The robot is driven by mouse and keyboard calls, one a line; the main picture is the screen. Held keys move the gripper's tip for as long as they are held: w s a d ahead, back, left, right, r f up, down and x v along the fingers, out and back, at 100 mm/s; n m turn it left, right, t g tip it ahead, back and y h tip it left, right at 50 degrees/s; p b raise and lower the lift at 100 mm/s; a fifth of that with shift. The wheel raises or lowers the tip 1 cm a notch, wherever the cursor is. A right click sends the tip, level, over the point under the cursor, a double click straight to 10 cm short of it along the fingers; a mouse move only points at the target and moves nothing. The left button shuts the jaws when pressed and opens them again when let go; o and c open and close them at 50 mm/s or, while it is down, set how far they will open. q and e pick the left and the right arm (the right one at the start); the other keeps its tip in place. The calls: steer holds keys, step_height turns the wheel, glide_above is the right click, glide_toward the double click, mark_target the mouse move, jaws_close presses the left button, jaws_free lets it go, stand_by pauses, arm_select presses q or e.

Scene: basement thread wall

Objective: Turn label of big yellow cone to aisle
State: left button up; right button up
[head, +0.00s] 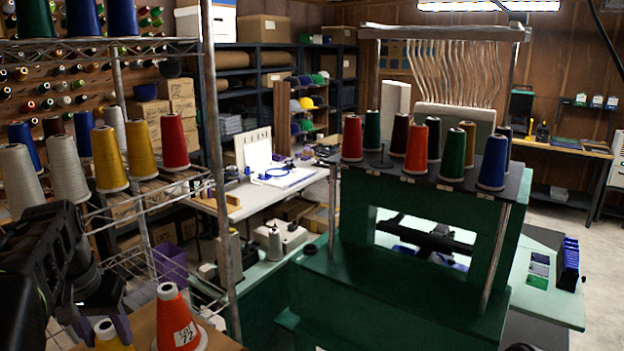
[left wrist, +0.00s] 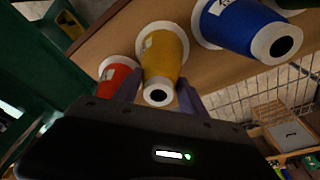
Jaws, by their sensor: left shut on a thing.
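My left gripper (head: 97,322) reaches down from the left over a wooden surface and is shut on a yellow cone (head: 112,345), of which only the top shows in the head view. In the left wrist view, the gripper's purple fingers (left wrist: 158,93) lie on either side of this yellow cone (left wrist: 163,60). A pale label (left wrist: 148,42) shows on the cone's left side there; its print is unreadable. The cone's base is on the wooden surface. My right gripper is not in view.
An orange cone (head: 178,320) with a white label stands close right of the yellow one. A blue cone (left wrist: 238,24) stands on its other side. A wire rack (head: 150,187) with cones rises behind, its post nearby. A green machine (head: 390,290) fills the right.

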arm_select(q)
steer(key=shift+r+p, duration=0.25)
steer(key=shift+p, duration=0.05)
stand_by(0.5)
steer(key=shift+r+m+p, duration=0.1)
steer(key=shift+m+p, duration=0.25)
steer(key=shift+m, duration=0.65)
steer(key=m+h, duration=0.1)
steer(key=m, duration=0.1)
steer(key=shift+a+m, duration=0.1)
steer(key=shift+m, duration=1)
steer(key=shift+f, duration=0.3)
steer(key=o, duration=1.4)
